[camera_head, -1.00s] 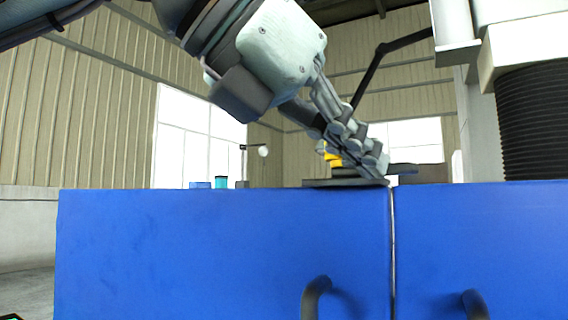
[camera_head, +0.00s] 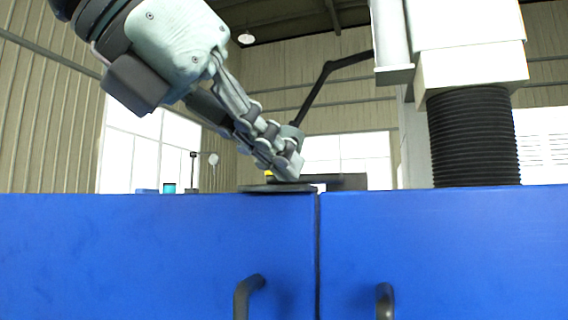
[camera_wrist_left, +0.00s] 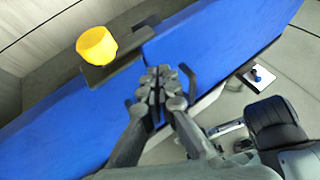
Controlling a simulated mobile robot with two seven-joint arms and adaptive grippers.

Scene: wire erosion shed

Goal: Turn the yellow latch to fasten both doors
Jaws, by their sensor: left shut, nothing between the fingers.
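The yellow latch knob (camera_wrist_left: 97,45) sits on a dark bar (camera_wrist_left: 118,70) above the blue doors in the left wrist view. In the head view only a sliver of yellow (camera_head: 269,173) shows behind my fingers. The left blue door (camera_head: 150,255) and right blue door (camera_head: 440,255) stand side by side, with a thin dark seam between them. My left gripper (camera_head: 288,168) is shut and empty, pointing down just above the door tops, left of the seam. In the wrist view its tips (camera_wrist_left: 158,76) are apart from the knob; contact with the bar cannot be told. My right gripper is not seen.
Dark handles (camera_head: 247,292) and (camera_head: 384,300) stick out from the doors near the seam. A black ribbed bellows (camera_head: 473,137) under a white machine head stands behind the right door. A small teal-topped item (camera_head: 169,188) shows beyond the left door. A thin black arm (camera_head: 320,85) rises behind.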

